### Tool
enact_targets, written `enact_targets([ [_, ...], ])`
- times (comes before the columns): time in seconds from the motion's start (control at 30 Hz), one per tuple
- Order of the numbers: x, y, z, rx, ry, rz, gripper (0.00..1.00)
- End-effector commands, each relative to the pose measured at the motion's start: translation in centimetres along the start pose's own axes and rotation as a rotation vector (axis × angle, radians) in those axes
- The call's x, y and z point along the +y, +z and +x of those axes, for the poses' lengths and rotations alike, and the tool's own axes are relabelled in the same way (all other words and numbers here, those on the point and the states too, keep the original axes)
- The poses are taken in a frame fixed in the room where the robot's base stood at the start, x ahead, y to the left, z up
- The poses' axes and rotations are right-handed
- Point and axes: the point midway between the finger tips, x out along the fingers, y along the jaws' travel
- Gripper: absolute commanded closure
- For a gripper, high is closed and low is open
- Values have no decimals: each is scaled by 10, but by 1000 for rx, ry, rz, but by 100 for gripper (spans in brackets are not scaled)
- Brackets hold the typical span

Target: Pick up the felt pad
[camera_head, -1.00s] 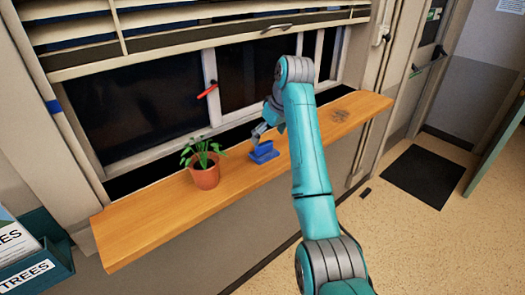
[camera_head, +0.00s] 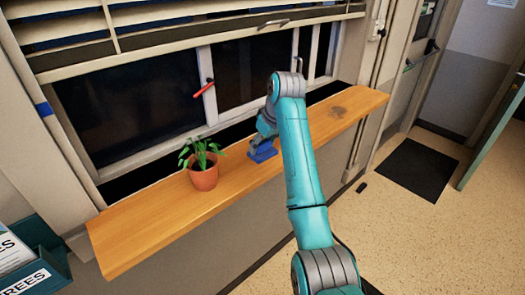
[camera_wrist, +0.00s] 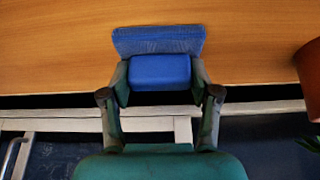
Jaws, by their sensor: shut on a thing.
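The felt pad (camera_head: 263,154) is a blue, two-level piece on the wooden window shelf, right of the potted plant. In the wrist view the pad (camera_wrist: 158,41) shows a flat, textured blue part with a smoother blue block in front of it. My gripper (camera_wrist: 160,78) has a finger against each side of that block and is shut on it. In the head view my gripper (camera_head: 264,139) is at the pad and partly hides it. I cannot tell whether the pad still touches the shelf.
The wooden shelf (camera_head: 140,235) runs below the window. A plant in a terracotta pot (camera_head: 204,177) stands close to the left of the pad. A red-handled window latch (camera_head: 204,88) sticks out above. The shelf's right part is clear except for a dark mark (camera_head: 338,112).

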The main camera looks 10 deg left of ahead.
Motion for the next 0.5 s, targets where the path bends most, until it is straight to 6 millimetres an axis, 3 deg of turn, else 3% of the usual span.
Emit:
enact_targets([
  [0.27, 0, -2, -5, 0, 0, 0, 73],
  [0.5, 0, -18, -42, 3, 2, 0, 73],
])
